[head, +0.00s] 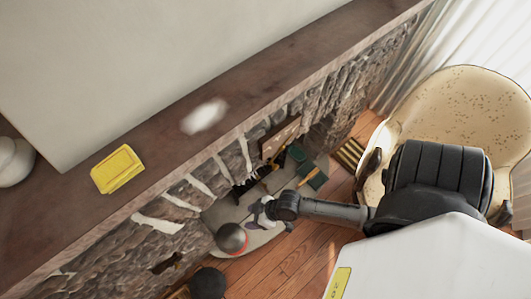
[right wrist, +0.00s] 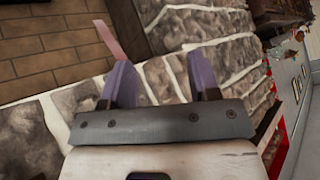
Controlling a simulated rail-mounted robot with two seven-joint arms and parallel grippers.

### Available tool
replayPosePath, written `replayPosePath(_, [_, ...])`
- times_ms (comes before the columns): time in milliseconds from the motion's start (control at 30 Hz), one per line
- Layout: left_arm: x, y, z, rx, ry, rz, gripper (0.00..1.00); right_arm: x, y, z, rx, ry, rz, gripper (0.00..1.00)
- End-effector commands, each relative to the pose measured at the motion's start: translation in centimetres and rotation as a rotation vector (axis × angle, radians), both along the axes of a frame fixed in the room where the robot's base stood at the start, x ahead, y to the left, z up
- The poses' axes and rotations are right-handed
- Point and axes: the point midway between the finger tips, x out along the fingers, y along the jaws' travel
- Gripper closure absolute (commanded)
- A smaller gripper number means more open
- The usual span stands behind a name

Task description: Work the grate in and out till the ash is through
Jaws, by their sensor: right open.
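A small black toothed piece (head: 245,188) shows low in the fireplace opening in the head view; it may be the grate, but I cannot tell for sure. Ash cannot be made out. My right gripper (head: 266,210) is low in front of the stone fireplace, partly hidden by its own wrist, just in front of the black piece. In the right wrist view its two purple fingers (right wrist: 160,88) stand apart with nothing between them, facing stonework (right wrist: 165,78). My left gripper is not in view.
A wooden mantel (head: 150,160) runs above the stone, with a yellow box (head: 117,169) on it. A grey and red ball (head: 232,238) and a dark round thing (head: 208,283) are left of my gripper. A cream chair (head: 455,105) stands right. Wooden floor (head: 285,265) lies below.

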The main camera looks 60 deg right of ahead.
Motion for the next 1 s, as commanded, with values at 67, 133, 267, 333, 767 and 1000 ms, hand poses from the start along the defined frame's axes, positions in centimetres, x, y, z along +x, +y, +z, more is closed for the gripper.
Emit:
replayPosePath(67, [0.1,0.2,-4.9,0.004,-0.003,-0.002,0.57,0.5,-0.5,-6.3,0.024,-0.031,-0.028,0.44])
replayPosePath(133, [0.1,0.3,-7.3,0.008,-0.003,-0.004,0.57,0.9,-1.1,-9.8,0.044,-0.061,-0.057,0.44])
replayPosePath(267, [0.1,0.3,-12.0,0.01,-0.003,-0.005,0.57,1.4,-2.6,-16.4,0.067,-0.116,-0.126,0.44])
replayPosePath(333, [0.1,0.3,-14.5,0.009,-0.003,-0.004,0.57,1.6,-3.7,-19.9,0.072,-0.145,-0.169,0.44])
replayPosePath(767, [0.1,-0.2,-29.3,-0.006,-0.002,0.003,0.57,1.1,-13.8,-40.3,-0.028,-0.313,-0.5,0.44])
replayPosePath(1000, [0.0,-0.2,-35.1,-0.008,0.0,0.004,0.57,-0.4,-19.6,-47.7,-0.144,-0.382,-0.659,0.44])
